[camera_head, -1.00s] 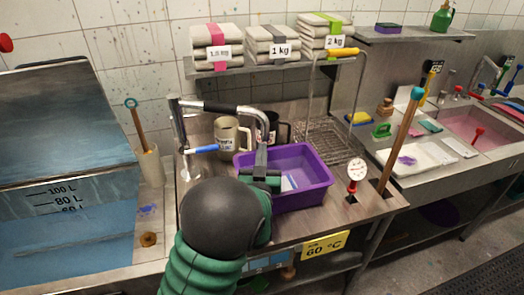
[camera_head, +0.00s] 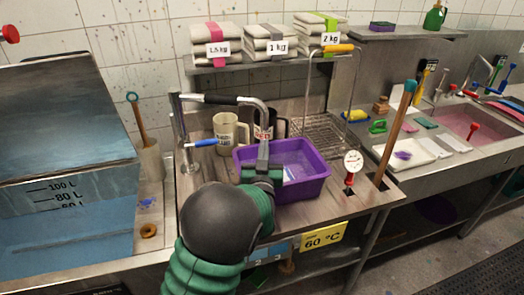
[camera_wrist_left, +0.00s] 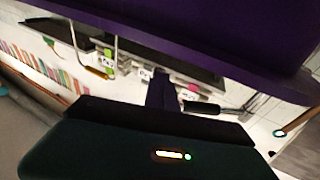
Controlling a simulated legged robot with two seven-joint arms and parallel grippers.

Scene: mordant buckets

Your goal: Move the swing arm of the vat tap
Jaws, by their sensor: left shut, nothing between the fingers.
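The vat tap has a chrome post (camera_head: 181,135) with a blue lever (camera_head: 205,142). Its swing arm (camera_head: 222,99), chrome with a black sleeve, reaches right from the post and bends down over the purple tub (camera_head: 317,184). My left gripper (camera_head: 263,150) is over the tub at the arm's downturned end, shut and empty. The grey fingers overlap the pipe's lower end, so I cannot tell whether they touch it. In the left wrist view, the shut fingers (camera_wrist_left: 160,92) point up toward the tub's dark purple side (camera_wrist_left: 220,30). My right gripper is not in view.
Two mugs (camera_head: 226,132) stand behind the arm. A wire rack (camera_head: 322,135) and a tall thin pipe with a yellow handle (camera_head: 335,49) are to the right. A red-stemmed dial (camera_head: 352,163) and a wooden pole (camera_head: 394,135) stand right of the tub. A blue vat (camera_head: 65,235) is left.

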